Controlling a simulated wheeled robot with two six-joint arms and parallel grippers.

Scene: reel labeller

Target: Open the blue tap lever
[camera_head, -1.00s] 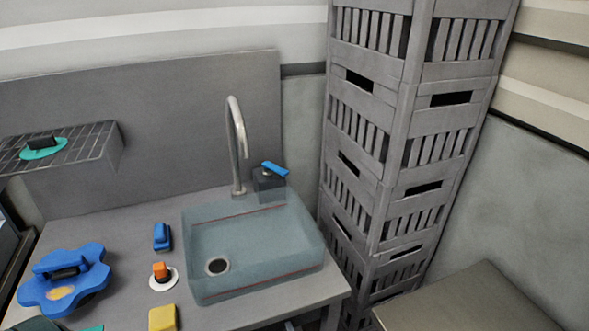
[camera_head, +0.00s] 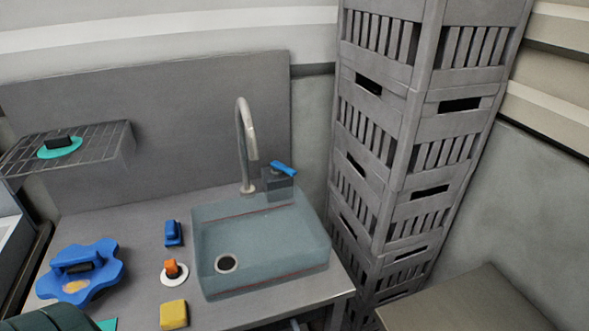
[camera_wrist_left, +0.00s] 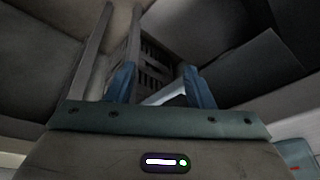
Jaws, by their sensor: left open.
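The blue tap lever (camera_head: 284,168) sits on top of a dark block (camera_head: 277,185) at the back right corner of the sink. It slants down slightly to the right. The tall curved grey faucet (camera_head: 245,145) stands just left of it. My left gripper (camera_wrist_left: 157,78) shows only in the left wrist view, with its two blue fingers apart and nothing between them. The lever is not visible in that view, so I cannot tell how far the gripper is from it. My right gripper is not in view.
The blue-grey sink (camera_head: 310,243) is set in the grey counter (camera_head: 130,222). A blue flower-shaped item (camera_head: 110,262), a small blue item (camera_head: 173,233), an orange-topped item (camera_head: 173,270) and a yellow block (camera_head: 173,313) lie left of it. Stacked grey crates (camera_head: 400,190) rise close on the right.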

